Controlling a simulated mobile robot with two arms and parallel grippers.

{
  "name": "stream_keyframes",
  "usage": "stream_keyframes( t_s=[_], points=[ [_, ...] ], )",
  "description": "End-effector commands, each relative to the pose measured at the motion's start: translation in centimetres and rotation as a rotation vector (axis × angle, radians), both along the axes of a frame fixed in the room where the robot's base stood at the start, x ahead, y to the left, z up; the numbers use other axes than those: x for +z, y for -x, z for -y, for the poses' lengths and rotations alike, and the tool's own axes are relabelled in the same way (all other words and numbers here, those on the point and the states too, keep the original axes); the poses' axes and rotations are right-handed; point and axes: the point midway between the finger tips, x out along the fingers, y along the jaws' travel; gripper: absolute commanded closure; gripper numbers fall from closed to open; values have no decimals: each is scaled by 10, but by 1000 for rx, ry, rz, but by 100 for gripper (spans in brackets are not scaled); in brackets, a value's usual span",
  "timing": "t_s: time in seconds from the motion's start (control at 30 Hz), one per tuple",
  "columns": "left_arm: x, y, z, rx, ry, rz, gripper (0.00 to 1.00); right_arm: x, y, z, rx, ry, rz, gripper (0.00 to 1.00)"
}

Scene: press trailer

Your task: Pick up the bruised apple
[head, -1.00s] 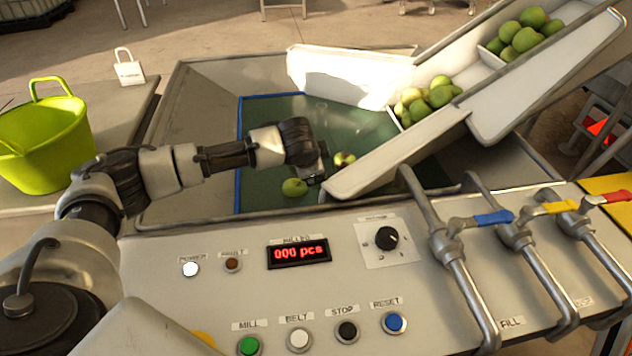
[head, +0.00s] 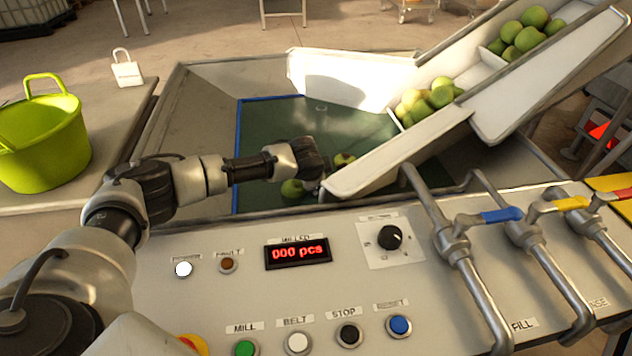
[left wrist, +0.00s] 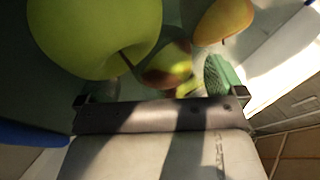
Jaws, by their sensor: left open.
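A green apple with a dark brown patch (head: 343,160) lies on the green belt beside the white chute, partly hidden by my left wrist. In the left wrist view this brown-patched apple (left wrist: 172,62) is just beyond the jaws, partly behind a plain green apple (left wrist: 95,35). That plain apple also shows in the head view (head: 292,189), just left of the gripper. My left gripper (left wrist: 162,92) is open, with nothing visibly held between its fingers. In the head view it (head: 316,180) is low over the belt, partly hidden by its own wrist. My right gripper is out of view.
The white chute (head: 400,155) slopes down close to the right of my left gripper, with several apples (head: 428,98) higher up. The control panel (head: 210,320) with buttons and valve levers lies in front. A green bucket (head: 45,150) stands left. The belt's far part is clear.

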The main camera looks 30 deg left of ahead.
Motion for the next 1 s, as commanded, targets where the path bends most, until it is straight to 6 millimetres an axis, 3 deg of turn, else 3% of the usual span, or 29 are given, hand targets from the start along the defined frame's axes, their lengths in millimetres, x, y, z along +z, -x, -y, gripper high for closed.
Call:
stream_keyframes(
  t_s=[0.27, 0.63, 1.0],
  points=[
    [-1, -1, 0, 0, 0, 0, 2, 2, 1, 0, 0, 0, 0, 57],
    [-1, -1, 0, -1, -1, 0, 59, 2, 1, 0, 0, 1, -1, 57],
    [5, -1, 0, 0, 0, 1, 60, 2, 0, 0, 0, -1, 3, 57]
  ],
)
